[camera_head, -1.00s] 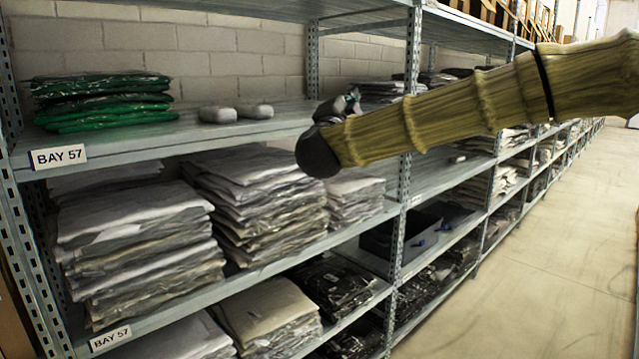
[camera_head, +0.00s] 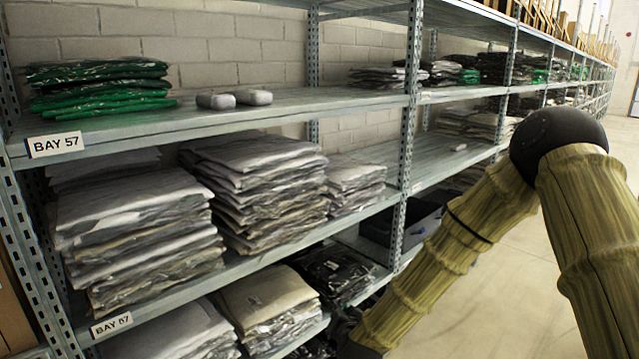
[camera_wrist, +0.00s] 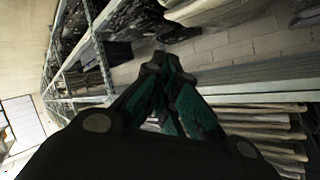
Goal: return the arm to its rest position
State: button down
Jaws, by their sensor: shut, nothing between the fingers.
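My arm (camera_head: 480,222), with a yellow-green ribbed sleeve and a dark elbow, is folded at the right of the head view. Its forearm slopes down and left in front of the shelving, toward the bottom edge. The gripper end is mostly hidden or out of frame there. In the wrist view my gripper (camera_wrist: 165,62) is shut and empty, its dark and teal fingers together. The shelving appears tilted behind it, and nothing touches the fingertips.
Shelving (camera_head: 200,123) marked BAY 57 fills the left and middle. It holds green bagged garments (camera_head: 98,88), two grey rounded objects (camera_head: 233,99), stacks of bagged light garments (camera_head: 255,190) and a dark bin (camera_head: 425,222). The aisle floor (camera_head: 500,300) at the right looks clear.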

jog(key=s+d+f+n+g, duration=0.1)
jog(key=s+d+f+g, duration=0.2)
jog(key=s+f, duration=0.75)
jog(key=s+d+f+n+g, duration=0.2)
jog(key=s+d+f+g, duration=0.15)
jog(key=s+f, duration=0.7)
jog(key=s+d+f+g, duration=0.2)
jog(key=s+d, duration=0.1)
jog(key=s, duration=0.5)
jog(key=s+d+f+n+g+h, duration=0.1)
jog(key=s+d+f+g, duration=0.1)
jog(key=s, duration=0.7)
jog(key=s+d+f+g, duration=0.2)
jog(key=s+d+f, duration=0.2)
jog(key=s, duration=0.5)
jog(key=shift+d+f+n+g+h, duration=0.25)
jog(key=shift+d+n+g+h, duration=0.1)
jog(key=shift+d, duration=0.55)
jog(key=shift+s, duration=0.1)
